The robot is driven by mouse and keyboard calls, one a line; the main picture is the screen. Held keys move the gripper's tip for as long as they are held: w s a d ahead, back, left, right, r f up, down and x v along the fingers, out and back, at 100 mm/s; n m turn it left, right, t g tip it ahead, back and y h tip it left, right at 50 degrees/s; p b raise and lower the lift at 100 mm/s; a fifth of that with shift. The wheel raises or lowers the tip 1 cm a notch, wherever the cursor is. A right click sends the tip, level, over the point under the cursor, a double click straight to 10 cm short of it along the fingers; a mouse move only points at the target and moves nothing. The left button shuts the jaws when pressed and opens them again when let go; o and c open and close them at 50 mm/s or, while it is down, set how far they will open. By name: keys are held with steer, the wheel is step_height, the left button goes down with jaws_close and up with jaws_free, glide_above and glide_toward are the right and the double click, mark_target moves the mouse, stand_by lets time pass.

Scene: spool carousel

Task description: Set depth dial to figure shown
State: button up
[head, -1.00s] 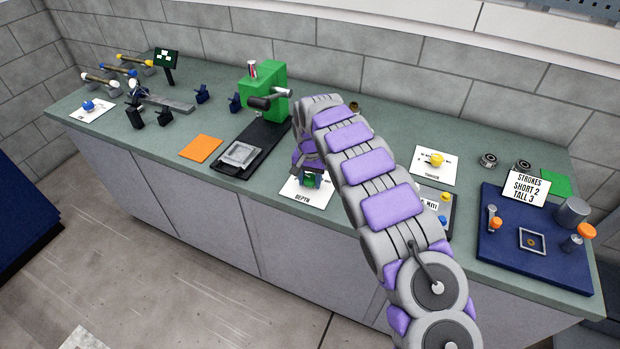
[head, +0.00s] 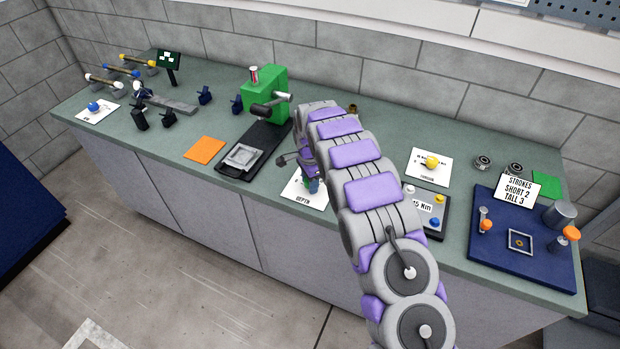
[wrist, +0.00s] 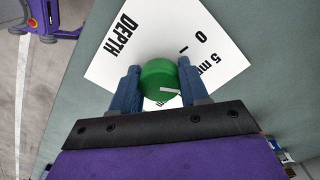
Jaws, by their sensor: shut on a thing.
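The green depth dial (wrist: 158,80) sits on a white card (wrist: 204,27) marked DEPTH, with a 0 and "5 mm" printed on it. A white pointer mark shows on the dial's top, but which figure it points to cannot be told. My gripper (wrist: 158,88) has its blue fingers on both sides of the dial, closed on it. In the head view the DEPTH card (head: 304,192) lies at the counter's front edge, and my arm hides most of the dial. A small dark display (head: 168,60) on a post stands at the back left; its content is too small to read.
A green press (head: 264,95) on a black base stands left of my arm. An orange square (head: 204,149) lies left of it. A torque card with a yellow knob (head: 431,162) and a blue board (head: 490,252) with a STROKES sign are to the right.

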steer(key=m+p, duration=0.1)
steer(key=m, duration=0.4)
steer(key=shift+w+a+r+m+p, duration=0.1)
steer(key=shift+r+m+p, duration=0.05)
steer(key=shift+m+p, duration=0.2)
stand_by(0.4)
steer(key=o, duration=1)
steer(key=shift+a, duration=0.1)
steer(key=shift+o, duration=0.2)
step_height(320, 180, up, 17)
steer(key=p, duration=0.2)
steer(key=shift+a, duration=0.1)
